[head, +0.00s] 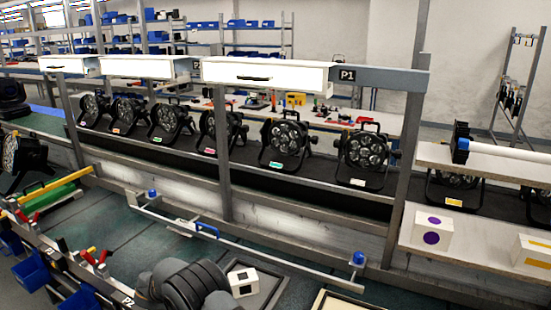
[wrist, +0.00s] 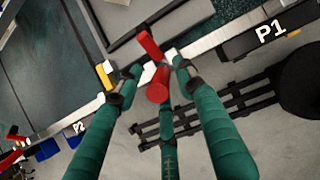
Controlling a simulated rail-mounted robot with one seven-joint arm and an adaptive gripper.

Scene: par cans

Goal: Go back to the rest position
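My gripper (wrist: 154,70) shows in the wrist view with several green fingers. The fingertips are apart, and the gripper looks open. A red clamp-like part (wrist: 157,86) shows between the fingertips, over the edge of the bench rail. I cannot tell whether a finger touches it, and I see no clear hold on it. In the head view, part of my dark arm shows at the bottom, and the gripper itself is not visible.
A row of black par cans (head: 284,140) stands on the belt behind a metal frame. A bar with blue knobs (head: 208,229) crosses the front. Red clamps (head: 92,257) and blue bins (head: 30,270) line the rail at left.

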